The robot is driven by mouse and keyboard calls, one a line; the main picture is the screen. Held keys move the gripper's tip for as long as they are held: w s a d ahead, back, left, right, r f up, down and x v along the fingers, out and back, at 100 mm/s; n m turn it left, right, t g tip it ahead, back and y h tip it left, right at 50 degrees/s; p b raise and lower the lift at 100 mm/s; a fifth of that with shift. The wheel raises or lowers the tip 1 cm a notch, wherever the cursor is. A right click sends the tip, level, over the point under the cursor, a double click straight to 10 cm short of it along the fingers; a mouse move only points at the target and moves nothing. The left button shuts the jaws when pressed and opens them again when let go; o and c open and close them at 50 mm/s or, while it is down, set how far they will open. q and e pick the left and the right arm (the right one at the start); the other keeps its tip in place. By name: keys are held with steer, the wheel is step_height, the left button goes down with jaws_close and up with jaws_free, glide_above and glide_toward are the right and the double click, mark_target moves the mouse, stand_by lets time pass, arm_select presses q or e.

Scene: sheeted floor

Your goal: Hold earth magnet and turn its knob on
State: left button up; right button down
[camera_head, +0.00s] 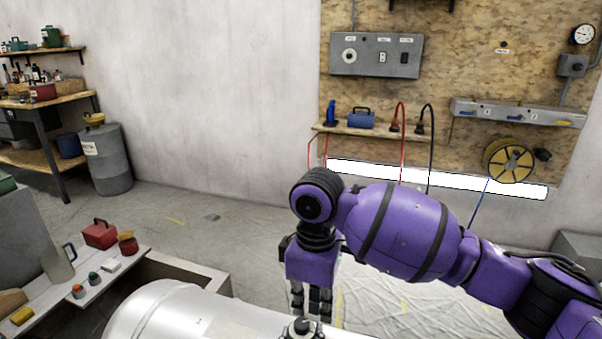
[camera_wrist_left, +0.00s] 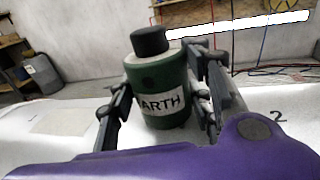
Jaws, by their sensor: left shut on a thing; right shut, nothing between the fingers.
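The earth magnet (camera_wrist_left: 160,85) is a green cylinder with a white EARTH label and a black knob (camera_wrist_left: 151,40) on its pale top. In the left wrist view it stands upright, with my left gripper (camera_wrist_left: 160,115) shut around its sides. In the head view a dark round top with a pale rim, apparently the magnet's knob (camera_head: 302,327), shows at the bottom edge; the body is hidden. My right gripper (camera_head: 309,303) points down just above and beside that top, shut and empty. Whether it touches the knob cannot be told.
A large white rounded tank (camera_head: 165,313) lies beneath, marked with numbers. A wall panel (camera_head: 376,55) and a shelf with cables are behind. Sheeted floor lies open beyond the tank.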

arm_select(q)
steer(key=shift+a+f, duration=0.1)
steer(key=shift+f, duration=0.1)
steer(key=o, duration=1.5)
steer(key=shift+r, duration=0.1)
